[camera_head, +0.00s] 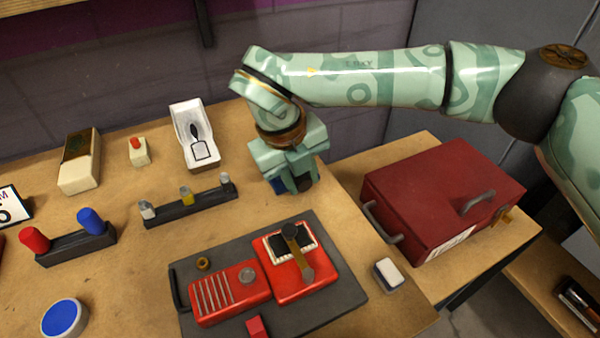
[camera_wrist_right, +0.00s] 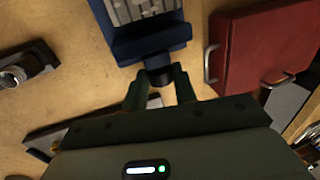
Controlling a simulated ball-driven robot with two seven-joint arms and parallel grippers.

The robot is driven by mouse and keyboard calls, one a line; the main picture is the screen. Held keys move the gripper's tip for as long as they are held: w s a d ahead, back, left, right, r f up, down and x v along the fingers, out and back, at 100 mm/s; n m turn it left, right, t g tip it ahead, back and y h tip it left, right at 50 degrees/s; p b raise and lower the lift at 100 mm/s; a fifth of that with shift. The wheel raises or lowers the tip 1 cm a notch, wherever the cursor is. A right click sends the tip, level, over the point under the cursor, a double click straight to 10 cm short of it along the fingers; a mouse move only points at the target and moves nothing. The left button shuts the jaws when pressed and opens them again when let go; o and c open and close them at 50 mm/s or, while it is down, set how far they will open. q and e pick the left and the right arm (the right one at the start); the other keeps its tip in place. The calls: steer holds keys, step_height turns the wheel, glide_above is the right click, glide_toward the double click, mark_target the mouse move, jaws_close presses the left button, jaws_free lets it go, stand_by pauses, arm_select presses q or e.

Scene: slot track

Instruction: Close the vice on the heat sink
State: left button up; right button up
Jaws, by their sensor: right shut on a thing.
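My right gripper (camera_head: 296,184) reaches down at the back of the table in the head view, and its hand hides most of the blue vice (camera_head: 279,186). In the right wrist view the vice (camera_wrist_right: 150,46) shows as a blue body with a blue jaw bar. The grey, ribbed heat sink (camera_wrist_right: 140,9) lies beyond that bar, cut off by the top edge. My right gripper (camera_wrist_right: 160,77) is shut on the dark knob (camera_wrist_right: 161,74) at the vice's near end. I cannot tell whether the jaw touches the heat sink. My left gripper is not in view.
A dark red toolbox (camera_head: 440,195) stands right of the vice. A grey mat (camera_head: 335,310) with a red device (camera_head: 230,293) lies in front. A dark rack (camera_head: 190,207) and a white tray (camera_head: 194,135) are to the left. A small white block (camera_head: 388,273) sits near the right edge.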

steer(key=shift+d+r+y+p, duration=0.1)
steer(key=shift+r+y+p, duration=0.2)
steer(key=shift+y, duration=0.1)
steer(key=shift+d+g+y+p, duration=0.15)
steer(key=shift+g+y+p, duration=0.25)
steer(key=shift+y+p, duration=0.25)
steer(key=shift+w+d+f+g+y+p, duration=0.15)
steer(key=shift+g+y+p, duration=0.25)
steer(key=shift+y+p, duration=0.4)
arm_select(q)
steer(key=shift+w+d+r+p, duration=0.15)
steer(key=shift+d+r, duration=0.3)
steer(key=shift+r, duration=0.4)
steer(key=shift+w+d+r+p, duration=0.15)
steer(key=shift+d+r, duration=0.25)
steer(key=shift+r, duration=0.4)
arm_select(e)
steer(key=shift+w+d+f+g+y, duration=0.1)
steer(key=shift+g+y, duration=0.2)
steer(key=shift+y, duration=0.75)
steer(key=o, duration=1)
steer(key=shift+c, duration=0.2)
